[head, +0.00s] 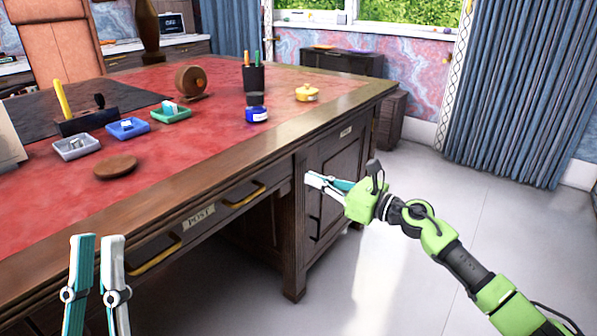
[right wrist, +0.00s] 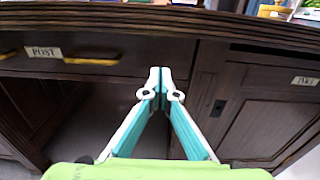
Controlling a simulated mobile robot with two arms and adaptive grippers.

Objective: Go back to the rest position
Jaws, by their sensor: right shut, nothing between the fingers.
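My left gripper (head: 98,240) is at the bottom left of the head view, in front of the desk's near edge. Its two fingers point up with a narrow gap between the tips and nothing in it. My right gripper (head: 308,180) is in front of the desk's right cabinet in the head view, its green arm coming in from the right. In the right wrist view its fingertips (right wrist: 161,72) meet and hold nothing. The wooden desk (head: 240,160) with a red leather top lies ahead of both grippers.
A drawer labelled POST (head: 199,217) with a brass handle (head: 244,195) is in the desk front. On top are a wooden disc (head: 115,167), small trays (head: 128,128), a blue jar (head: 257,114) and a yellow pot (head: 306,93). The floor (head: 500,220) at right is clear.

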